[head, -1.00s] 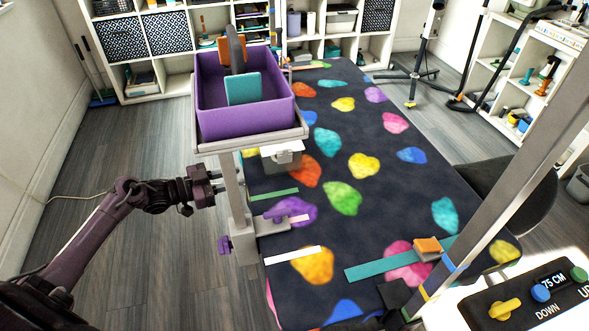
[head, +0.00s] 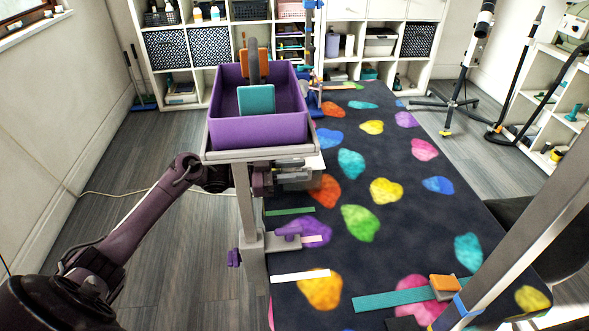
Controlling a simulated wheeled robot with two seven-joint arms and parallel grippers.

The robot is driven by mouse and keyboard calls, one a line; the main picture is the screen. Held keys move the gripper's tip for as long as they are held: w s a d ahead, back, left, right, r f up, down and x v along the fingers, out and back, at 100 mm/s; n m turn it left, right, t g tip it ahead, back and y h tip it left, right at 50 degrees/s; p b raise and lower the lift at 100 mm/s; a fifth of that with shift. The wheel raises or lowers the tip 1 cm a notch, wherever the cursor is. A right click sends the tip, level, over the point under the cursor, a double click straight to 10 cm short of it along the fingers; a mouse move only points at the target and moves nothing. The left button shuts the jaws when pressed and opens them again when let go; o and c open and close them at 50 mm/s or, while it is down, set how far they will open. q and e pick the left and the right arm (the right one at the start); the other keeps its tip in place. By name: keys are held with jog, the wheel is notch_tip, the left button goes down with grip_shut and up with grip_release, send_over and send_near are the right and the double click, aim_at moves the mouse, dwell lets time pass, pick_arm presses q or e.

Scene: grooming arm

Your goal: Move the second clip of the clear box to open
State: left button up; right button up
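The clear box (head: 313,164) sits on the dark patterned mat, just beyond and below the raised purple tub's tray. Only its pale lid edge and a grey clip (head: 296,178) on its near side show; the tray hides the rest. My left gripper (head: 264,180) is at the box's left near side, partly behind the grey post. Its fingertips are beside the clip, and I cannot tell whether they touch it. Its opening is too small and hidden to read. The clip's exact position and any other clips are not clear. My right gripper is not in view.
The purple tub (head: 258,131) stands on a grey tray (head: 222,156) above the box, held by a grey post (head: 248,215) close to my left arm. A teal strap (head: 400,299) crosses the mat (head: 400,235). Floor at left is clear.

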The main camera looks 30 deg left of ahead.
pick_arm(q)
grip_shut()
